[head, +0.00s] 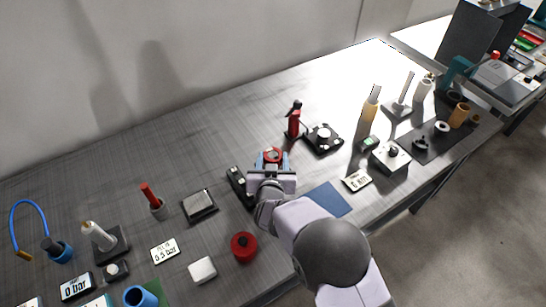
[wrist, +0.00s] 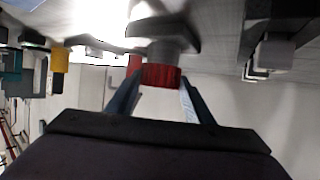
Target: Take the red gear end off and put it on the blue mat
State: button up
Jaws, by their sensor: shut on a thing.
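The red gear end (wrist: 162,76) sits between my fingertips in the wrist view, ribbed around its side. It meets a grey cylindrical part (wrist: 162,47) with a wider dark flange; I see no clear gap between them. My gripper (wrist: 161,82) is shut on the red gear end. In the head view my gripper (head: 271,162) has its blue fingers on either side of the red gear end (head: 272,154), and my wrist hides what is below. The blue mat (head: 327,199) lies flat to the right of my gripper, partly hidden by my arm, its visible part bare.
A black device (head: 238,184) stands close left of my gripper. A red bottle-like thing (head: 294,124) and a black unit with a knob (head: 322,138) stand behind. A red round part (head: 244,246) lies in front. A label plate (head: 356,181) lies right of the mat.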

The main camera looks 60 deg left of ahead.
notch_tip(320, 180, up, 10)
jog(key=b, duration=0.1)
dwell(0.7)
dwell(0.3)
jog(key=shift+f+b, duration=1.5)
jog(key=shift+f, duration=0.5)
